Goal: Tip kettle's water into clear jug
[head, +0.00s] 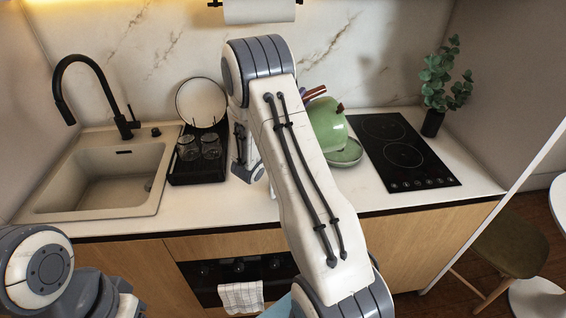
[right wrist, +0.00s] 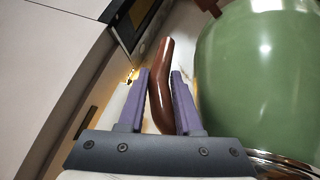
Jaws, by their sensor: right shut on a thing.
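The green kettle (head: 328,128) is in the head view just right of my right arm, left of the hob. It looks tilted, with a brown handle (head: 315,92) at its top. In the right wrist view its rounded green body (right wrist: 262,75) fills the right side. My right gripper (right wrist: 160,75) is shut on the brown handle (right wrist: 161,100), which passes between its purple fingers. I cannot make out the clear jug; my arm covers part of the counter. My left gripper is out of view.
A green dish (head: 350,155) lies under the kettle, beside the black hob (head: 405,150). A black rack (head: 197,172) holds two clear glasses (head: 211,146) and a plate (head: 201,101). The sink (head: 85,206) is at left, a potted plant (head: 433,122) at back right.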

